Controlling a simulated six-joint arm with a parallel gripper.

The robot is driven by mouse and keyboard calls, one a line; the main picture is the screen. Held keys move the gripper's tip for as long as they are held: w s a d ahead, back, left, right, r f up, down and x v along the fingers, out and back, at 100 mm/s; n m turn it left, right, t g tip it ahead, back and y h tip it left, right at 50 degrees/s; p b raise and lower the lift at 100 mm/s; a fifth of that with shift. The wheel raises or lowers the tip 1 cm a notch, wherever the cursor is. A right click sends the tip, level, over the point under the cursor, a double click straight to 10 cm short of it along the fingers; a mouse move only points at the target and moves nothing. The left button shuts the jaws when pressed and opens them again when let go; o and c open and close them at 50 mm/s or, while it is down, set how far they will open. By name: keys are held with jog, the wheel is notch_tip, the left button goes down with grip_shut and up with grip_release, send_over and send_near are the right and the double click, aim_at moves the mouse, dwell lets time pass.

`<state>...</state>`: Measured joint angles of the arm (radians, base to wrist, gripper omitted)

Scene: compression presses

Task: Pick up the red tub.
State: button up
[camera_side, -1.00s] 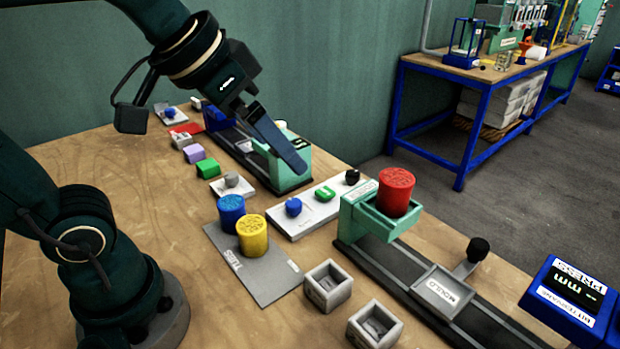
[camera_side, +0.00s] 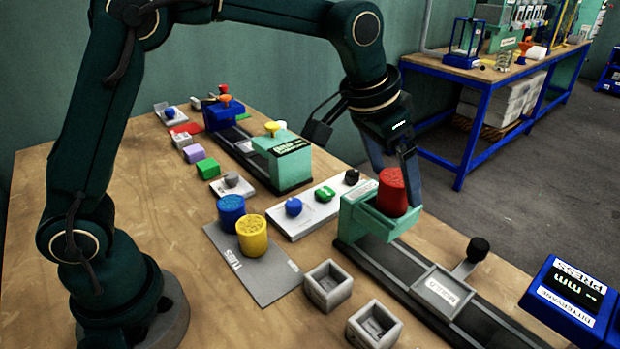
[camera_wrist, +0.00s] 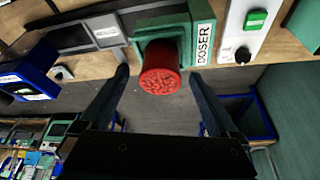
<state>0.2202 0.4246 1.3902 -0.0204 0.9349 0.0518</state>
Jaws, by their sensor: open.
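The red tub (camera_side: 391,192) stands upright in the green holder (camera_side: 363,217) at the far end of a grey rail. In the wrist view the red tub (camera_wrist: 160,72) hangs between the two fingers, with the green holder marked DOSER (camera_wrist: 178,22) behind it. My gripper (camera_side: 397,180) is open, with its fingers on either side of the tub. In the wrist view my gripper (camera_wrist: 160,80) shows a gap between each finger and the tub. One finger is partly hidden behind the tub in the side view.
A blue tub (camera_side: 231,211) and a yellow tub (camera_side: 252,236) stand on a grey mat (camera_side: 270,284). A white button panel (camera_side: 312,218) lies left of the holder. The mould rail (camera_side: 437,290) with a black knob (camera_side: 478,249) runs to the front right. Two grey square boxes (camera_side: 328,286) sit in front.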

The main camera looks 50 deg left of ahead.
jog(key=shift+x, duration=1.3)
jog(key=c, duration=1.4)
jog(key=shift+c, duration=0.4)
jog(key=shift+r, duration=0.1)
